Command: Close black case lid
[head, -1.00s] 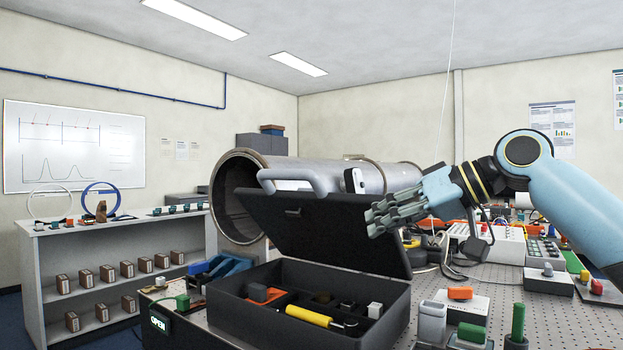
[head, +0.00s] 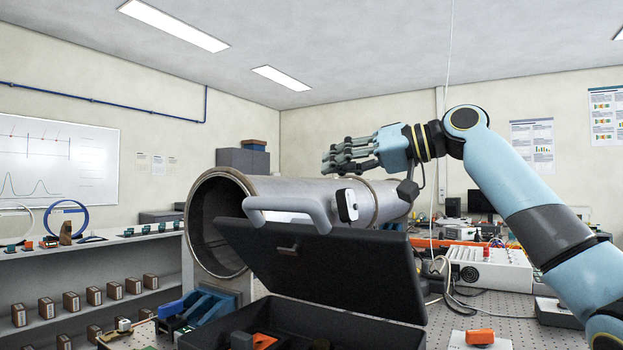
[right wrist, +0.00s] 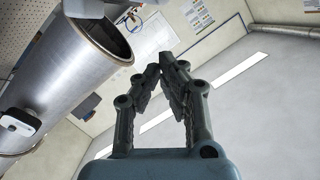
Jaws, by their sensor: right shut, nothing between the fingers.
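The black case lid (head: 345,268) stands open in the head view, tilted back over the case. The black case (head: 300,318) sits on the table at the bottom, with several items inside, partly cut off by the frame. My right gripper (head: 328,160) is up above and behind the lid, in front of the wall, apart from the lid. In the right wrist view its fingertips (right wrist: 168,62) meet with nothing between them. My left gripper is not in view.
A large metal pipe (head: 300,192) lies behind the lid and also shows in the right wrist view (right wrist: 60,75). An orange block (head: 480,337) sits right of the case. A shelf stands left.

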